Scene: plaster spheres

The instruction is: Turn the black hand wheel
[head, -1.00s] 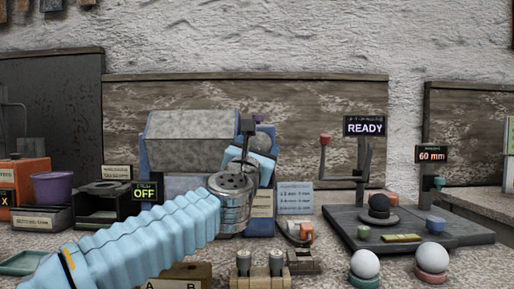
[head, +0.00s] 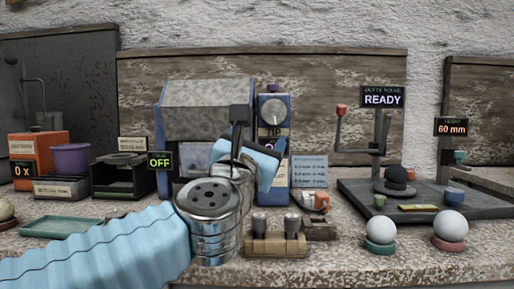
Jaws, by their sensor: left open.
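I cannot make out a black hand wheel for certain. A black rounded piece (head: 397,176) sits on a dark disc on the flat dark base at the right, well apart from my gripper. A blue unit (head: 273,108) with a round grey pointer dial stands behind and right of my gripper. My left gripper (head: 239,122) is open, with its dark fingers in front of the grey-topped blue machine (head: 207,99). My wrist and the blue gripper body hide part of both units. My right gripper is out of view.
A small block with two pegs (head: 275,243) stands just right of my wrist. White spheres (head: 380,229) on coloured rings stand at the front right. An orange box (head: 38,150), purple pot (head: 71,158) and green tray (head: 61,227) are at the left. A red-knobbed lever (head: 341,111) rises beside the READY sign.

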